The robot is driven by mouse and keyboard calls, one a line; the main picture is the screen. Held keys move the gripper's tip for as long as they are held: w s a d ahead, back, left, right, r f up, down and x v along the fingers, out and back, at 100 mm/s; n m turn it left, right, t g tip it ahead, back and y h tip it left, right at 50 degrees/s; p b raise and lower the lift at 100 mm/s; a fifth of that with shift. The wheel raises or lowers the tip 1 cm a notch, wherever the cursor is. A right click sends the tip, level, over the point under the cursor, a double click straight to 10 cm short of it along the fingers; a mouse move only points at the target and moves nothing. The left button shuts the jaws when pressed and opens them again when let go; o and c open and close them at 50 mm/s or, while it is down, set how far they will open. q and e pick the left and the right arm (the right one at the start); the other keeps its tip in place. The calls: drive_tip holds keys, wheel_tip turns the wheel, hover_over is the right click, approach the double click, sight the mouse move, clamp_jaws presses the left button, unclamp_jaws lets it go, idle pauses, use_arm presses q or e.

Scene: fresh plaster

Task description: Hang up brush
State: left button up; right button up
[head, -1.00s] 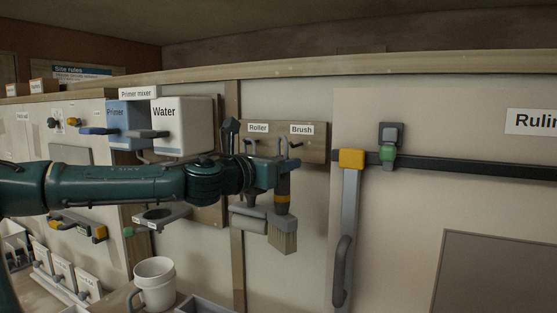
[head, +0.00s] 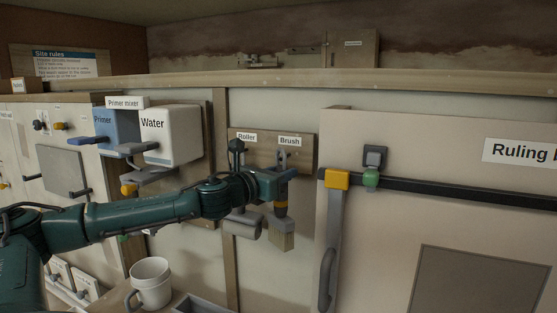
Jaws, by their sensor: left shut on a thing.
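The brush (head: 283,241), with pale bristles and a yellow band on its handle, hangs bristles down from my left gripper (head: 283,178), which is shut on its handle. The gripper is in front of the lower edge of the wooden hook board (head: 307,153). The board carries a "Roller" label and a "Brush" label (head: 289,141). A dark hook (head: 283,158) shows just below the "Brush" label, partly hidden by the gripper. Whether the handle touches the hook, I cannot tell. My right gripper is out of view.
The roller (head: 243,223) hangs just left of the brush. The blue primer container (head: 117,128) and white water container (head: 172,136) are on the wall further left. A white mug (head: 150,282) stands below. A grey lever with a yellow block (head: 337,180) is to the right.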

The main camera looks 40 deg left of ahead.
use_arm(q)
drive_tip(key=shift+w+a+r+p, duration=0.15)
drive_tip(key=shift+r+p, duration=0.1)
drive_tip(key=shift+p, duration=0.25)
drive_tip(key=shift+w+a+f+b, duration=0.2)
drive_tip(key=shift+w+f+b, duration=0.1)
drive_tip(key=shift+w+f, duration=0.4)
drive_tip(key=shift+f, duration=0.15)
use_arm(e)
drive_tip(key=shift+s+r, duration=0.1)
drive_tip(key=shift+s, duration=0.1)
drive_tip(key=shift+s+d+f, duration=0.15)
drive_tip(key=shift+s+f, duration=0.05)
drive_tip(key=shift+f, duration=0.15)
use_arm(q)
drive_tip(key=o, duration=1)
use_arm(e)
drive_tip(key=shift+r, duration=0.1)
use_arm(q)
drive_tip(key=shift+o, duration=0.2)
drive_tip(key=shift+s+f, duration=0.1)
